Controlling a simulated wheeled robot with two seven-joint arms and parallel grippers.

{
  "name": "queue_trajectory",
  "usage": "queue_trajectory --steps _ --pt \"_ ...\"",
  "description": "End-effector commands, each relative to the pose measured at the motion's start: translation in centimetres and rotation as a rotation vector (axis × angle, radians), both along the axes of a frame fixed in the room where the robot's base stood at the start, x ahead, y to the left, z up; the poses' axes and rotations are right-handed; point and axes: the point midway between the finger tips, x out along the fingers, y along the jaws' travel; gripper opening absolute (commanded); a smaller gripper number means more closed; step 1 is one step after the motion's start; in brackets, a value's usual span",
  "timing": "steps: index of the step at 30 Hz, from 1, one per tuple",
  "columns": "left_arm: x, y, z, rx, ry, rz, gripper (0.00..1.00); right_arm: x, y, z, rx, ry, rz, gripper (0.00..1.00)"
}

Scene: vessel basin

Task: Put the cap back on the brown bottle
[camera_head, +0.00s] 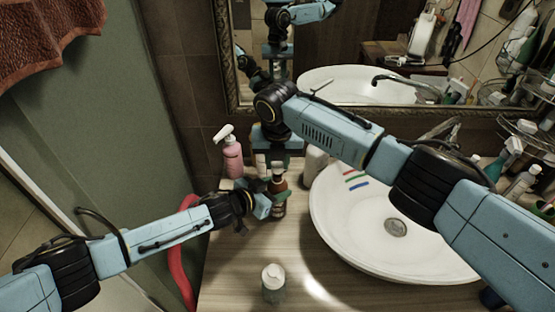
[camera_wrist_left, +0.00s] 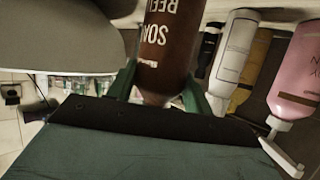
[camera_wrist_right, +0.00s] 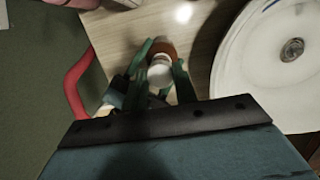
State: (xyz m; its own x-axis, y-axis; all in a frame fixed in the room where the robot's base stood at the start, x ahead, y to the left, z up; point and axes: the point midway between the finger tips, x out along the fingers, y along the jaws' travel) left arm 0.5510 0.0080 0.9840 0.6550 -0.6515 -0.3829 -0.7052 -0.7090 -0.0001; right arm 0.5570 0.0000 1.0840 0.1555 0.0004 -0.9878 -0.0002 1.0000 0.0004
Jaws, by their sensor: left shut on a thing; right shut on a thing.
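The brown bottle (camera_head: 279,196) stands upright on the wooden counter, left of the basin. My left gripper (camera_head: 274,201) is shut around it from the side; its green fingers flank the bottle (camera_wrist_left: 166,45) in the left wrist view. My right gripper (camera_head: 277,165) points down from above the bottle and is shut on the white cap (camera_wrist_right: 160,73), seen between its green fingers in the right wrist view. The cap is over the bottle's top. I cannot tell whether it touches the neck, which the fingers and cap hide.
A pink pump bottle (camera_head: 233,156) stands behind left. A small jar with a white top (camera_head: 273,277) stands at the front. The white basin (camera_head: 335,236) is right of the brown bottle, with a pale container (camera_head: 314,165) behind. The front counter is mostly clear.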

Motion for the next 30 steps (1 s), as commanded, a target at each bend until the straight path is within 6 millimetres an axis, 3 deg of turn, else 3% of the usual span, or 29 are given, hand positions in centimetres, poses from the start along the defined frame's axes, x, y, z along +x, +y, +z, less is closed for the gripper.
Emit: queue_trajectory --steps 11,30 --pt "0.0 0.0 0.0 0.001 0.001 0.000 0.10 0.0 0.0 -1.7 -0.001 0.000 -0.002 0.07" --pt "0.0 0.0 -0.1 0.001 0.001 0.000 0.10 0.0 0.0 -2.0 -0.001 0.000 -0.003 0.07"
